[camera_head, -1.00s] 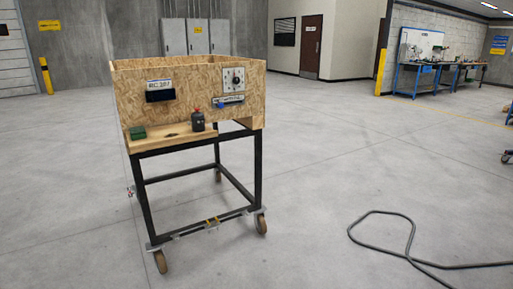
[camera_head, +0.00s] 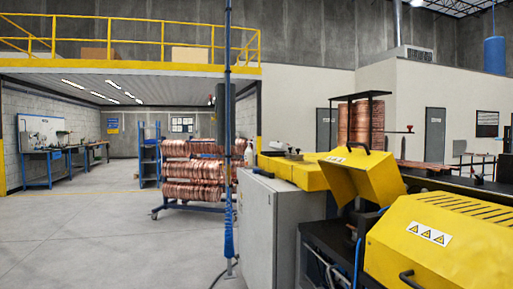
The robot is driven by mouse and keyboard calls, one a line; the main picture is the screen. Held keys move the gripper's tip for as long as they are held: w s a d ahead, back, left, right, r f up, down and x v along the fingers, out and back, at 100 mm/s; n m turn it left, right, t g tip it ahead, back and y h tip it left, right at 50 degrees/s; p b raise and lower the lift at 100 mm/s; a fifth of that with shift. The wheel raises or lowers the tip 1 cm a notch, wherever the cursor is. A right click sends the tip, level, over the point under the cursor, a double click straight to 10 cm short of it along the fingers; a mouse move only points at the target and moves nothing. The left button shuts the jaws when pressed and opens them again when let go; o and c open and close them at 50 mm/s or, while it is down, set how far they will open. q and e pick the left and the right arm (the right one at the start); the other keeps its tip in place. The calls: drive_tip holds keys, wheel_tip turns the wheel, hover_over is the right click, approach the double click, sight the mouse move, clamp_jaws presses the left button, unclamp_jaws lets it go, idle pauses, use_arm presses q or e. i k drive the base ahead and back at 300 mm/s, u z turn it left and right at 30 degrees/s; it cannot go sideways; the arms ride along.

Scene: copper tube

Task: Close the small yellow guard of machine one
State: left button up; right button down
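A small yellow guard (camera_head: 368,178) stands tilted up on the machine at the right, with a black handle on its top edge and a warning label. It looks open, with dark machine parts visible under it. A larger yellow guard (camera_head: 435,240) with slots, a warning label and a black handle (camera_head: 410,280) is in front of it at the lower right, cut off by the picture edge. No number marking the machine is readable. Neither of my grippers is in view.
A grey cabinet (camera_head: 270,228) stands left of the guard, with a thin dark pole (camera_head: 228,130) beside it. A cart with copper coils (camera_head: 195,172) is behind. Open grey floor (camera_head: 100,235) lies at the left.

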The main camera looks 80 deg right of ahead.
sight(349, 172)
drive_tip(key=z, duration=2.15)
drive_tip(key=i, duration=1.7)
drive_tip(key=z, duration=2.2)
